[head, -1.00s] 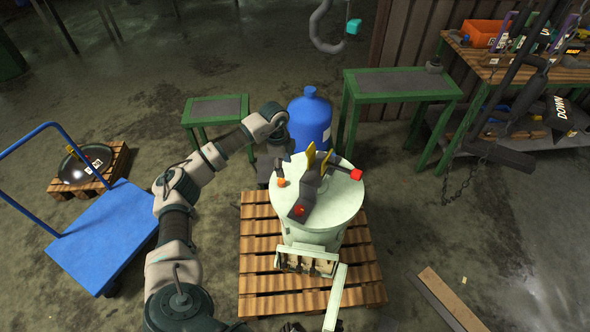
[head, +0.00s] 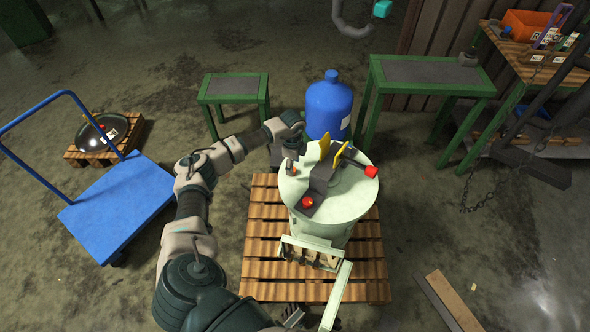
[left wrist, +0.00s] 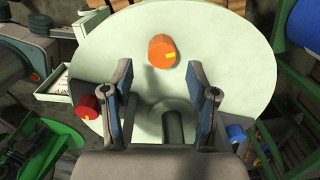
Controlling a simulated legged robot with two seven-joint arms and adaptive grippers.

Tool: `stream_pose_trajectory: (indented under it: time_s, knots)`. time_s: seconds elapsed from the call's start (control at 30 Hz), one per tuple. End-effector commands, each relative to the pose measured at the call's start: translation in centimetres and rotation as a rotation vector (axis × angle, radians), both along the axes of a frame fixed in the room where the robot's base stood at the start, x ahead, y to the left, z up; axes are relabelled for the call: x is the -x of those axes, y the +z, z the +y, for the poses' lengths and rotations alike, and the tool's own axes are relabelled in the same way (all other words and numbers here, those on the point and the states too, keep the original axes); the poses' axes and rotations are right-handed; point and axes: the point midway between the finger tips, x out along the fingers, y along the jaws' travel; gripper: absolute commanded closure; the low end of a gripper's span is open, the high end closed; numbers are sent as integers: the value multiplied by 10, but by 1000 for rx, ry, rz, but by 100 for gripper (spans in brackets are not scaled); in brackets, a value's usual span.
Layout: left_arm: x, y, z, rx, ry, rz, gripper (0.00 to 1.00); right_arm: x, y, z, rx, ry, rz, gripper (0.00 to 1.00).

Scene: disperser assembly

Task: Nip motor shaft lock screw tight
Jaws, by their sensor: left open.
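A pale green drum (head: 345,207) stands upright on a pallet. On its lid is an orange screw knob (head: 292,169) near the left edge; the left wrist view shows it with a yellow mark (left wrist: 162,50). A red knob (head: 371,171) is at the lid's right edge, and another red one (head: 308,202) is on a dark bracket (head: 320,184). My left gripper (head: 289,158) is over the lid's left edge, by the orange knob. In the left wrist view its two fingers (left wrist: 166,80) are apart and empty, with the orange knob ahead between them. My right gripper is not recognisable.
Yellow plates (head: 325,150) stand up from the lid. A blue bottle (head: 329,105) stands just behind the drum. Green tables (head: 430,76) stand at the back, a blue cart (head: 118,208) at the left. Planks (head: 450,300) lie on the floor at the right.

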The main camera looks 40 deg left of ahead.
Motion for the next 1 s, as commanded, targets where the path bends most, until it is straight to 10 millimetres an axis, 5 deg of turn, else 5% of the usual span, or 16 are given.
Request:
stream_pose_trajectory:
  time_s: [0.2, 0.57, 0.8, 1.0]
  knots:
    - [0, -27, -2, -3, 1, 2, 41, -1, 12, -2, -4, -1, -4, 60]
    - [-1, -28, -9, -11, -1, 0, 41, -1, 15, -3, -3, -2, -4, 60]
    - [0, -33, -1, -2, 1, 3, 99, -2, 16, -4, -3, -4, -5, 60]
    - [2, -34, 2, -7, 4, 6, 100, -3, 16, -3, -5, -3, -6, 60]
